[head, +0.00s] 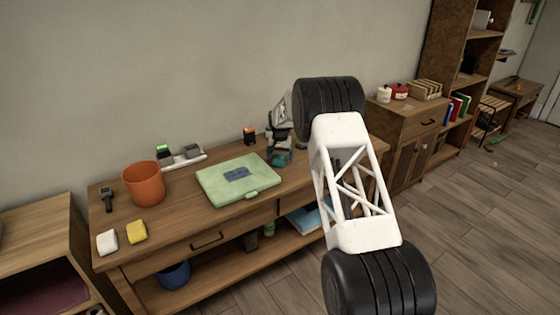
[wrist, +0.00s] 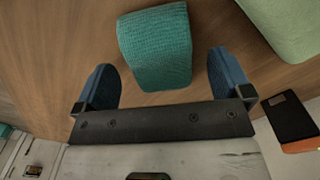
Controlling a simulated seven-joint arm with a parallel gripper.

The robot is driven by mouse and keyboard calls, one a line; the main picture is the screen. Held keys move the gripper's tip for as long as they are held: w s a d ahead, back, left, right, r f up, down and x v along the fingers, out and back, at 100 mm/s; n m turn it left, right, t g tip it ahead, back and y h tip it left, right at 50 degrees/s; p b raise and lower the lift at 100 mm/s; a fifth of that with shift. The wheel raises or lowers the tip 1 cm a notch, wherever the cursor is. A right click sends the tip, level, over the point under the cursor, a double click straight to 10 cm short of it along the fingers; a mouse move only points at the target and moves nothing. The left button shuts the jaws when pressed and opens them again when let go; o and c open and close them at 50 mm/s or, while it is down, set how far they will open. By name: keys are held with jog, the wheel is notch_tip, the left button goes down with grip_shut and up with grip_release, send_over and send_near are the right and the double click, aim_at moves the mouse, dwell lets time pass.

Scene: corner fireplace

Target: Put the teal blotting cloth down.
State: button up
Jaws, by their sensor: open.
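The teal blotting cloth (wrist: 155,47) is a textured, folded-looking piece that appears to rest on the wooden tabletop. My gripper (wrist: 161,64) is open, with one blue finger on each side of the cloth and a visible gap on both sides. In the head view my gripper (head: 279,142) is low over the back right of the bench, and a small part of the teal cloth (head: 279,160) shows beneath it. My arm and gripper hide much of that spot in the head view.
A green case (head: 225,187) lies just left of the cloth on the bench (head: 185,222). A black and orange box (head: 250,136) stands behind; it also shows in the wrist view (wrist: 290,120). An orange pot (head: 143,185) and yellow sponge (head: 137,231) are farther left.

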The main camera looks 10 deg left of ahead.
aim_at(280, 156)
jog(key=shift+c, duration=0.2)
jog(key=c, duration=1)
jog(key=shift+r, duration=0.2)
jog(key=shift+c, duration=0.2)
notch_tip(280, 156, up, 10)
jog(key=shift+f, duration=0.15)
dwell(0.4)
